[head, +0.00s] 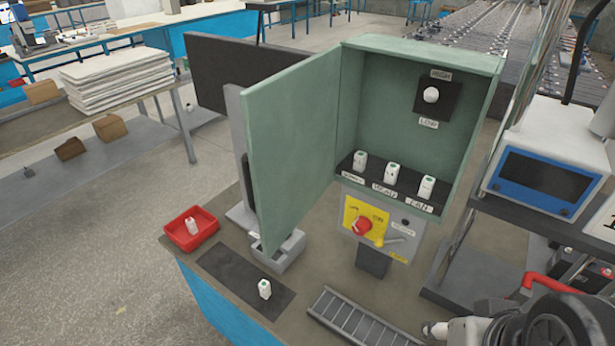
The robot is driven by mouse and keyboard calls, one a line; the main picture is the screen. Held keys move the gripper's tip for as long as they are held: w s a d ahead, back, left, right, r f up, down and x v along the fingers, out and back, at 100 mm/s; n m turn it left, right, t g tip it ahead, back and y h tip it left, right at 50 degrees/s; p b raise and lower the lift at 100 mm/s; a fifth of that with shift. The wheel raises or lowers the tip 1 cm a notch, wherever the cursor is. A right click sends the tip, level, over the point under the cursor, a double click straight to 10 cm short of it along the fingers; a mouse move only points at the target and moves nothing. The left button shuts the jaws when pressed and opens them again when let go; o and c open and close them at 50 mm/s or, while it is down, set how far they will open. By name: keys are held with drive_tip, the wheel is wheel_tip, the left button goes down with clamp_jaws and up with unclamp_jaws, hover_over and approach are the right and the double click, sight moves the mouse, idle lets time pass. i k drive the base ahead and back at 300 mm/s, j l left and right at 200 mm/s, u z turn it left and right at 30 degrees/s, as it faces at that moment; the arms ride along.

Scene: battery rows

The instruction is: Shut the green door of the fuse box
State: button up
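The green fuse box (400,120) stands on the workbench in the head view, its front open. Its green door (293,140) is hinged at the box's left edge and stands wide open, swung out to the left. Inside the box, white fuse-like pieces (393,173) stand in a row on a dark labelled strip, with a white knob (431,95) above them. Part of my arm shows at the bottom right corner, apart from the door. My gripper's fingers cannot be made out.
Below the box is a panel with a red knob (362,226) and yellow lever. A grey holder (285,256) sits by the door's lower edge. A red tray (180,238), a dark mat (222,262) and a slotted grey rack (340,312) lie on the bench.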

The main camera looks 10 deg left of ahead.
sight(290, 117)
drive_tip(key=u, duration=0.2)
drive_tip(key=j+z, duration=0.25)
drive_tip(key=j, duration=0.35)
drive_tip(key=j+z, duration=0.25)
drive_tip(key=j, duration=0.35)
drive_tip(key=j+z, duration=0.25)
drive_tip(key=j, duration=0.3)
drive_tip(key=k+j+z, duration=0.25)
drive_tip(key=j, duration=0.3)
drive_tip(key=k+j+u, duration=0.1)
drive_tip(key=u, duration=0.45)
drive_tip(key=j, duration=0.1)
